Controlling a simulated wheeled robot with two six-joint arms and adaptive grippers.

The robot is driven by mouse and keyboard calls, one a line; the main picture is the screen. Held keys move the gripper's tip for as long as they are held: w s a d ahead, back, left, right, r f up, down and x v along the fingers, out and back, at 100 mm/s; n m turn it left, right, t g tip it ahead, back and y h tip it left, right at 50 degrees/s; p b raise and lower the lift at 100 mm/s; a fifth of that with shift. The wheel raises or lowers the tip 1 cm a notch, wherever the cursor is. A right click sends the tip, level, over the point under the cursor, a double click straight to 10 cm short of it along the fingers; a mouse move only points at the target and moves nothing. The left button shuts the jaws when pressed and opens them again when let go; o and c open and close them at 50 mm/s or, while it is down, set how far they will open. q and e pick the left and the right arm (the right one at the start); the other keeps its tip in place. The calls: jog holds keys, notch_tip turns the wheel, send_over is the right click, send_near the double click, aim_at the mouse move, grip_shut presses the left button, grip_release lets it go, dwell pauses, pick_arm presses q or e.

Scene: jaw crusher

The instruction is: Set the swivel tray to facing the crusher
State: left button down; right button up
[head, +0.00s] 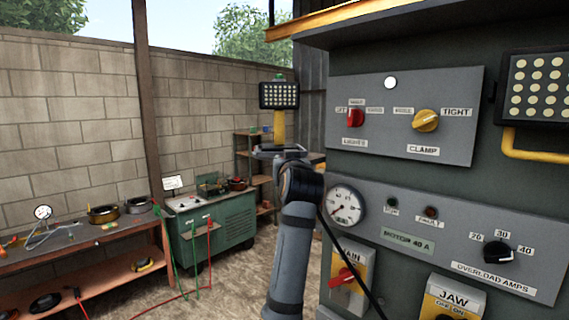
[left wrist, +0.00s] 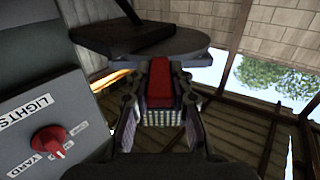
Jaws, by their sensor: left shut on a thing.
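The swivel tray (left wrist: 192,40) shows in the left wrist view as a grey round plate with a dark flat piece at its left. A red handle (left wrist: 160,80) hangs below it. My left gripper (left wrist: 158,100) is shut on this red handle, with a finger on each side. In the head view my left gripper (head: 284,156) is raised at the centre, left of the control panel. Flat grey parts show at its tip there, too small to separate clearly. My right gripper is not in view.
The control panel (head: 400,112) with switches and a gauge (head: 344,205) stands close at the right of my arm. A lamp (head: 279,95) on a yellow post shows above my gripper. A green cabinet (head: 212,240), a bench (head: 95,240) and shelves (head: 258,160) stand farther left.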

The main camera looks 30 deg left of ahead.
pick_arm(q)
jog(key=shift+w+d+r+n+g+y, duration=0.15)
jog(key=shift+w+d+n+g+y, duration=0.05)
jog(key=shift+d+n+g+y, duration=0.15)
dwell(0.5)
jog(key=c, duration=1.5)
grip_release()
jog(key=shift+c, duration=0.2)
jog(key=o, duration=0.3)
jog(key=shift+o, duration=0.2)
notch_tip(320, 180, up, 10)
jog(key=shift+f, duration=0.1)
jog(key=shift+w, duration=0.1)
